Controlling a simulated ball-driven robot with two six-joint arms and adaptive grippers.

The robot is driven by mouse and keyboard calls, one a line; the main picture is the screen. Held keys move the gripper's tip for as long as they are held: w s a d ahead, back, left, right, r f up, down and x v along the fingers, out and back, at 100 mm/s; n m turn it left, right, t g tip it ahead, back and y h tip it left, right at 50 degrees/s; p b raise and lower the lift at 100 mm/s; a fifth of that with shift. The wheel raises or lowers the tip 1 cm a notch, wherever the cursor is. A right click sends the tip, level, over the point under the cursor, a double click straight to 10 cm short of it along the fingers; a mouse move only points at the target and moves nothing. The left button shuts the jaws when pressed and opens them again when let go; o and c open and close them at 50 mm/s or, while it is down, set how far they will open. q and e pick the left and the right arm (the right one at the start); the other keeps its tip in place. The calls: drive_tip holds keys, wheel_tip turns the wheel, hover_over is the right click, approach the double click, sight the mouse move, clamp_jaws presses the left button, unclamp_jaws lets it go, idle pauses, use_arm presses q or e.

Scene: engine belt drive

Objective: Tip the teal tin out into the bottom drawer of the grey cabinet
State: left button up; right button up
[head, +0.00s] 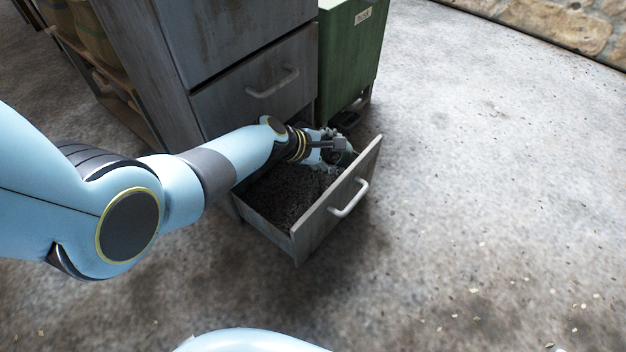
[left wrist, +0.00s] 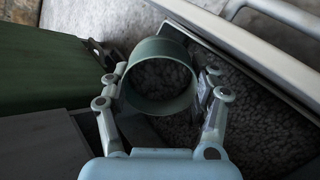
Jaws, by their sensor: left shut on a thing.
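The teal tin (left wrist: 160,47) is between the fingers of my left gripper (left wrist: 160,85), which is shut on it. In the left wrist view its round rim shows, with dark grainy texture inside; I cannot tell whether that is contents. In the head view my left gripper (head: 326,146) is over the far right part of the open bottom drawer (head: 322,218), with the tin mostly hidden behind it. The drawer's visible inside looks dark and grainy. The drawer is pulled out of the grey cabinet (head: 235,40). My right gripper is not in view.
A green cabinet (head: 350,60) with a small label stands right beside the grey cabinet. The drawer above (head: 262,88) is shut. A shelf with rounded containers (head: 95,40) is at the upper left. The concrete floor to the right is open, with small scattered flecks.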

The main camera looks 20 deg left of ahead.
sight(331, 163)
use_arm(q)
drive_tip(key=shift+r, duration=0.3)
drive_tip(key=shift+s+r+t+p, duration=0.1)
drive_tip(key=shift+r+t+p, duration=0.2)
drive_tip(key=shift+r+p, duration=0.75)
drive_tip(key=shift+r+h, duration=0.3)
drive_tip(key=shift+r, duration=1.05)
drive_tip(key=shift+s+f+b, duration=0.1)
drive_tip(key=shift+f+b, duration=0.05)
drive_tip(key=shift+b, duration=0.2)
drive_tip(key=shift+t, duration=0.3)
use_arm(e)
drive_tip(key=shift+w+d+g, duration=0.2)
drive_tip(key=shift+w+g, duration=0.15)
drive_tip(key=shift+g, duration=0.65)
